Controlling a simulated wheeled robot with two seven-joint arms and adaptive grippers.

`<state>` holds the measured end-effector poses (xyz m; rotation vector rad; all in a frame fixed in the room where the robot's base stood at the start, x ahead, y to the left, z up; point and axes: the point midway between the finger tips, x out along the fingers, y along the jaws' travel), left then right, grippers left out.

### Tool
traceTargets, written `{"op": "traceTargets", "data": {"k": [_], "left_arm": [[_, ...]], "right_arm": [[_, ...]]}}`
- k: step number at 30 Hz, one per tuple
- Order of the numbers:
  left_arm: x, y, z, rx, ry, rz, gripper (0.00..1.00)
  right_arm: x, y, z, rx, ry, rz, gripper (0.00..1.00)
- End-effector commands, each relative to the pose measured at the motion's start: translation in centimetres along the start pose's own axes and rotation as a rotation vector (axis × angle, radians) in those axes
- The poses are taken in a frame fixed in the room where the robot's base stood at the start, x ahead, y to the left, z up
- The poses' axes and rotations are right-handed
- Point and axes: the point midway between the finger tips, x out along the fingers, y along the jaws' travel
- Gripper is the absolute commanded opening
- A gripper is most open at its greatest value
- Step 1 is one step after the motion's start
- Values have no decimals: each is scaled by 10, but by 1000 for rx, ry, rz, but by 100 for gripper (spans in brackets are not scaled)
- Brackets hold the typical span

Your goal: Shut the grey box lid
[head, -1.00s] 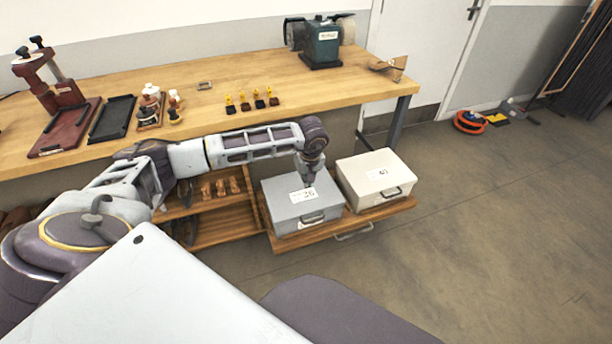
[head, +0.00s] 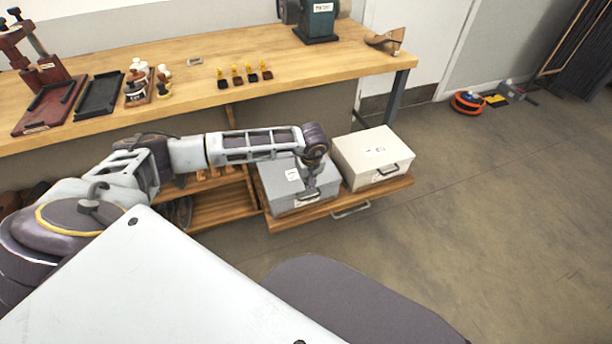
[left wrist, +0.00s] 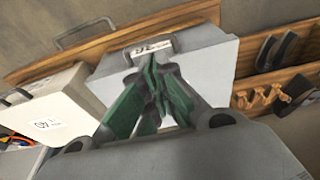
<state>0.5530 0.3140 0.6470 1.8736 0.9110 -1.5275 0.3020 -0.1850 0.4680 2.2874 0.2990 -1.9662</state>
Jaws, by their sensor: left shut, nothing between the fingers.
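The grey box (head: 277,186) stands on the pulled-out wooden shelf in the head view, with a white label on its lid (head: 272,172). The lid looks flat and down; any small gap at its rim is too small to tell. My left gripper (head: 311,193) is shut and empty, pointing down over the lid near the front handle side. Whether it touches is unclear. In the left wrist view the green fingertips (left wrist: 150,92) are together in front of the grey box (left wrist: 205,62) and partly cover it. My right gripper is not in view.
A cream box (head: 362,152) stands close to the right of the grey box on the same shelf (head: 330,208). The workbench (head: 180,92) with stamps and trays runs behind. Open floor (head: 480,220) lies to the right.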

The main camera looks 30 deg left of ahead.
Motion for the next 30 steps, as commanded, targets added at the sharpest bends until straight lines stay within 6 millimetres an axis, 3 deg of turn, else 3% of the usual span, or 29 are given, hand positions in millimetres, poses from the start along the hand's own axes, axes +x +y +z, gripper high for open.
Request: {"op": "traceTargets", "data": {"k": [21,30], "left_arm": [[68,0,34,2,57,-1,0],[84,0,38,0,122,0,0]], "right_arm": [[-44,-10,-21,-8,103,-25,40],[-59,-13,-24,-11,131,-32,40]]}}
